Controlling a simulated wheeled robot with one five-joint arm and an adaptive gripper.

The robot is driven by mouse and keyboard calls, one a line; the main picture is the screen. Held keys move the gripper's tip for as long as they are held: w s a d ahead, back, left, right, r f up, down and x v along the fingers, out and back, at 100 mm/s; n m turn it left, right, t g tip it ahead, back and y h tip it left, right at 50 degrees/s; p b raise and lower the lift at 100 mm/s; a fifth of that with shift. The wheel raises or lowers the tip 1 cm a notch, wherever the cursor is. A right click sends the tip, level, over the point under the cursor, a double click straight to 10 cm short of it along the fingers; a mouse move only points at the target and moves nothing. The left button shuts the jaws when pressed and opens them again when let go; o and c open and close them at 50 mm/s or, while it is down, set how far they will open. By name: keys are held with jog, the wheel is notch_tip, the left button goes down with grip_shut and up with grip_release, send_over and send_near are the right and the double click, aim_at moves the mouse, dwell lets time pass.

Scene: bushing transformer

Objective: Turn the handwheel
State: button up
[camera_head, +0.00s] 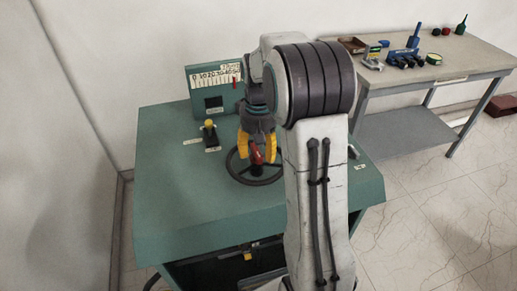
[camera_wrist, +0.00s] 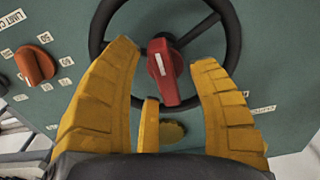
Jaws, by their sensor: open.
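The handwheel is a dark ring with spokes (camera_head: 262,179) on top of the green console. It also shows in the wrist view, where its rim (camera_wrist: 231,45) runs across the upper middle. A red knob with a white mark (camera_wrist: 163,70) shows at the wheel's middle. My gripper (camera_head: 257,156) is above the wheel, pointing down at it. In the wrist view its yellow fingers (camera_wrist: 168,68) are spread apart on either side of the red knob, with nothing held between them. Whether the fingertips touch the wheel cannot be told.
The green console (camera_head: 170,190) carries an upright scale panel (camera_head: 214,88) and a yellow-topped lever (camera_head: 209,131). An orange knob (camera_wrist: 35,64) sits left of the wheel among number labels. A side table (camera_head: 430,65) with tools and small parts stands at the back right.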

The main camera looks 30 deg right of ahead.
grip_shut()
dwell(0.3)
jog(key=shift+n, duration=0.3)
jog(key=n, duration=0.5)
jog(key=shift+w, duration=0.15)
jog(key=n, duration=0.6)
jog(key=shift+w+a+n+p, duration=0.1)
jog(key=shift+n+p, duration=0.2)
jog(key=n, duration=0.6)
jog(key=shift+a, duration=0.15)
jog(key=n, duration=0.5)
jog(key=shift+a, duration=0.15)
jog(key=shift+f+n, duration=0.1)
jog(key=shift+n, duration=0.4)
